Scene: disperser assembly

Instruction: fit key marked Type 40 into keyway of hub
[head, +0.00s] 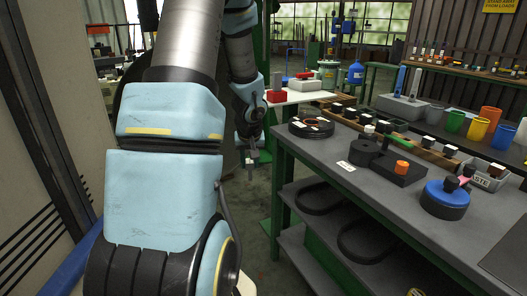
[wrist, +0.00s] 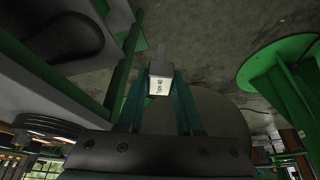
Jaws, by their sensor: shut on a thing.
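My gripper (head: 251,160) hangs in the free space left of the workbench in the head view. In the wrist view my gripper (wrist: 160,98) is shut on a small grey block, the Type 40 key (wrist: 161,72), whose white label reads "Type 40". The key points away from the fingers and is apart from anything else. I cannot tell which is the hub, and no keyway can be made out.
The workbench (head: 430,240) has green legs and a lower shelf with black belts. On it are a black block with an orange cylinder (head: 402,167), a blue-and-black round part (head: 445,199), a wooden rack with black blocks (head: 420,146) and coloured cups (head: 479,131). The front edge is clear.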

